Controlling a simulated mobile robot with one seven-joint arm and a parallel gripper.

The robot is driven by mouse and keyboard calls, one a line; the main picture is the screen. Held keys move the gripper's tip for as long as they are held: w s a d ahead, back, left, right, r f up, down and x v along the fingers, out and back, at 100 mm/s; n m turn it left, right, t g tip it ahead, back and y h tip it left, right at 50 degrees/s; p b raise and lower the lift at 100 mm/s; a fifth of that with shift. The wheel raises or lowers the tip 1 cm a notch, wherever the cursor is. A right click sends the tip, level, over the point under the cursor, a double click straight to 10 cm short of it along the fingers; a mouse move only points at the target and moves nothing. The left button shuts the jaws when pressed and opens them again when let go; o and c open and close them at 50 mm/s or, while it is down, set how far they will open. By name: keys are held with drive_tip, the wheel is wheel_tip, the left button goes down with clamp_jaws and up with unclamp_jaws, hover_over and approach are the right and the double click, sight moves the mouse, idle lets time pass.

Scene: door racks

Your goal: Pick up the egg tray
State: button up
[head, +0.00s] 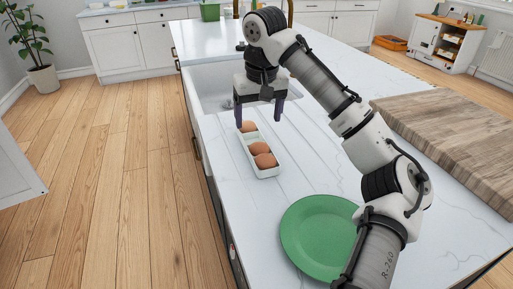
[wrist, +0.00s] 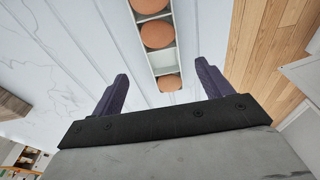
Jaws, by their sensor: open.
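The egg tray (head: 267,171) is a narrow white tray with brown eggs in a row, standing on the white marble counter near its left edge. Three eggs show, the nearest two side by side and one at the far end. My gripper (head: 259,119) is open and points down over the far end of the tray, a finger to each side. In the wrist view the tray (wrist: 157,57) runs up between the two purple fingers of my gripper (wrist: 162,82), with an egg (wrist: 168,83) near the fingertip gap. The fingers do not appear to touch the tray.
A green plate (head: 312,235) lies on the counter nearer to me. A wooden board (head: 450,135) lies to the right. The sink (head: 212,88) is behind the gripper. Bare counter lies around the tray, with the counter's edge close on its left.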

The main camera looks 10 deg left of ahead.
sight(256, 138)
wheel_tip(256, 138, down, 2)
drive_tip(key=shift+w+f, duration=0.15)
drive_tip(key=shift+w+a+f+p, duration=0.15)
drive_tip(key=shift+f+p, duration=0.1)
drive_tip(key=shift+f, duration=0.7)
drive_tip(key=shift+a+f+p, duration=0.1)
drive_tip(key=shift+f+p, duration=0.1)
drive_tip(key=shift+f, duration=0.75)
drive_tip(key=shift+w+a+f+p, duration=0.15)
drive_tip(key=shift+f+p, duration=0.1)
drive_tip(key=shift+f, duration=0.7)
drive_tip(key=shift+s, duration=0.1)
drive_tip(key=c, duration=1.1)
drive_tip(key=shift+r, duration=0.1)
